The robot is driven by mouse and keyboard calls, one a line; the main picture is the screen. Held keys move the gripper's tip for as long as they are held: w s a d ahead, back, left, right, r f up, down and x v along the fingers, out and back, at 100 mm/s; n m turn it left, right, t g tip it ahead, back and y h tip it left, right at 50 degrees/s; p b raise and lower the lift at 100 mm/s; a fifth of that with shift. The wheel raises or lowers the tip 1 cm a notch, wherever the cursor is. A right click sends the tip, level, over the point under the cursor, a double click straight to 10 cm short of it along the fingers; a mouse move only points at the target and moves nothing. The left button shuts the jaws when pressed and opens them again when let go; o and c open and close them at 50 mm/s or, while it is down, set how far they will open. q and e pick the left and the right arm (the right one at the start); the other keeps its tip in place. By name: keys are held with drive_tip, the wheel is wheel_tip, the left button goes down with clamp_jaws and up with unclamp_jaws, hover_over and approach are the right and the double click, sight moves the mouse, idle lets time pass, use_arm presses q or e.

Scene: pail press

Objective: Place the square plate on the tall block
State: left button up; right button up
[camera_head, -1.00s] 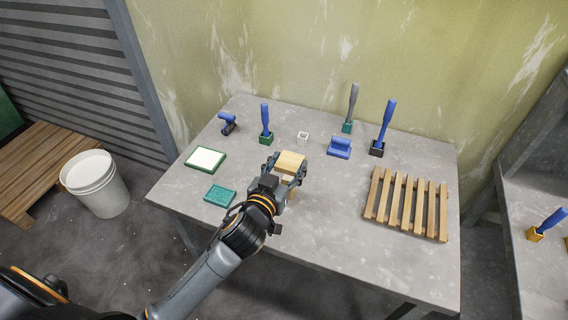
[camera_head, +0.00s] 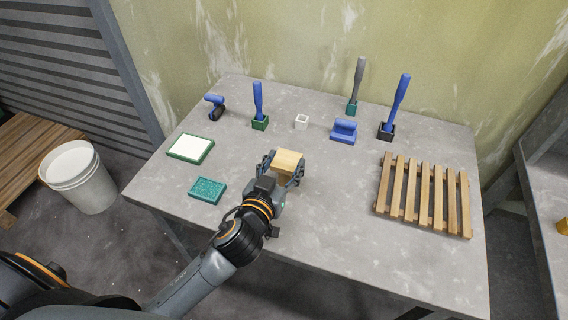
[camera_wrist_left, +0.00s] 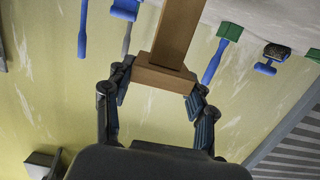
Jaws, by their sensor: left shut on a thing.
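The square plate (camera_head: 288,162) is light wood and lies between the fingers of my left gripper (camera_head: 283,165), which is shut on it. The plate also shows in the left wrist view (camera_wrist_left: 165,78), gripped at its two sides. A tall block (camera_wrist_left: 178,30), a brown wooden post, meets the plate there in the picture. I cannot tell whether the two touch or a small gap is left. My right gripper is not in view.
On the grey table (camera_head: 330,215), a teal sponge-like pad (camera_head: 207,189) and a green-framed white pad (camera_head: 190,148) lie left of my gripper. A slatted wooden rack (camera_head: 424,196) lies to the right.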

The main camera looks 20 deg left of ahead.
use_arm(q)
drive_tip(key=shift+s+d, duration=0.1)
drive_tip(key=shift+s, duration=0.2)
drive_tip(key=o, duration=1)
drive_tip(key=shift+f, duration=0.15)
drive_tip(key=shift+r, duration=0.35)
drive_tip(key=s+r+b, duration=0.1)
drive_tip(key=s+b, duration=0.1)
drive_tip(key=s, duration=0.9)
drive_tip(key=shift+s+a+r, duration=0.3)
drive_tip(key=shift+s, duration=0.05)
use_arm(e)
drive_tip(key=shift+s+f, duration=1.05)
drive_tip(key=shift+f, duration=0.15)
